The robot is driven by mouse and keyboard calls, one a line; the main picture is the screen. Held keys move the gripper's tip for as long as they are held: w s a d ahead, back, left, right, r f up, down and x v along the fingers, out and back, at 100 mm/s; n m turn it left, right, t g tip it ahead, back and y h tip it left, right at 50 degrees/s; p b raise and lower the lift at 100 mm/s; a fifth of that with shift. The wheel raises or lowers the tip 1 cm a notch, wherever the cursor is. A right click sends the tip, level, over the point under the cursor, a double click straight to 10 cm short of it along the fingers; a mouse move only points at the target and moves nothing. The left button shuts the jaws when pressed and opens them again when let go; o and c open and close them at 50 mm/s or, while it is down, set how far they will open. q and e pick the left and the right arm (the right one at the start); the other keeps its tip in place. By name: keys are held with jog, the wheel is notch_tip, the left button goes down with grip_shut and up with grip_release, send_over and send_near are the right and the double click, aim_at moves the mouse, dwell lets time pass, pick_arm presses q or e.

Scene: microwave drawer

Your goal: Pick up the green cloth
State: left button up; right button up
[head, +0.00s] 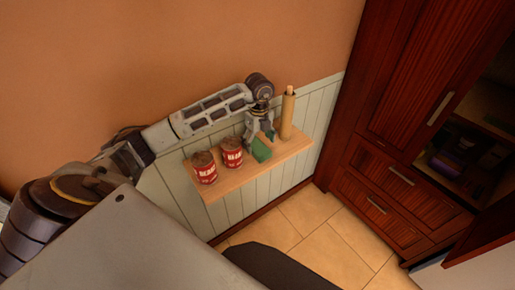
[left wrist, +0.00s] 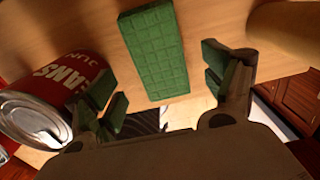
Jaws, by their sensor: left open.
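The green cloth (head: 261,150) is a small block-like green piece with a grid pattern on the wooden wall shelf (head: 220,190). It stands between a red can and a tan cylinder. In the left wrist view the cloth (left wrist: 154,50) lies ahead of my left gripper, roughly between the lines of its two fingers. My left gripper (head: 259,132) is open and empty just above and behind the cloth in the head view. Its green-padded fingertips (left wrist: 160,78) are spread on either side; I cannot tell whether they touch it. My right gripper is not in view.
Two red bean cans (head: 205,168) stand on the shelf left of the cloth; one can (left wrist: 62,90) is close beside a finger in the left wrist view. A tan cylinder (head: 287,117) stands at the right. A dark red wooden cabinet (head: 400,130) is at the right.

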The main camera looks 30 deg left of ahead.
aim_at(259, 147)
pick_arm(q)
jog(key=shift+f, duration=1.65)
jog(key=shift+c, duration=0.3)
jog(key=c, duration=1)
